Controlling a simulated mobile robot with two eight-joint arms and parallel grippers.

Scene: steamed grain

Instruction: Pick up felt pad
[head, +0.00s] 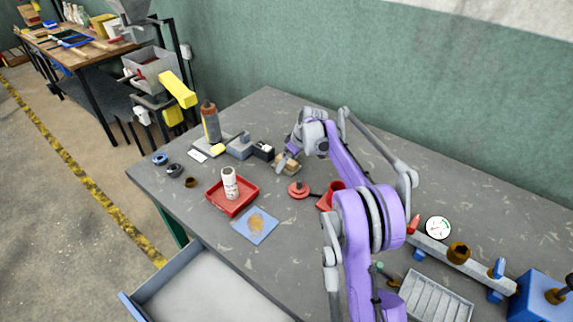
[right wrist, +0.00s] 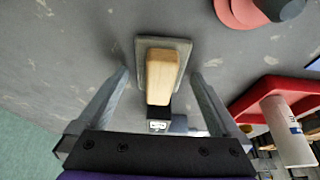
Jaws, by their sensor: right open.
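The felt pad is most likely the small block with a wooden grip on a flat grey base (right wrist: 162,72), lying on the grey workbench. In the head view the same block (head: 288,168) is partly hidden by my right gripper (head: 287,153). In the right wrist view my right gripper (right wrist: 160,78) is open. One finger is on each side of the block, with gaps showing between fingers and block. My left gripper is not in view.
A black box (head: 262,151) is close beside the block. A red tray (head: 232,206) with a white bottle (head: 229,178), a red disc-shaped item (head: 298,189) and a blue square with a tan patch (head: 256,226) lie nearer. An open drawer (head: 205,290) juts from the bench front.

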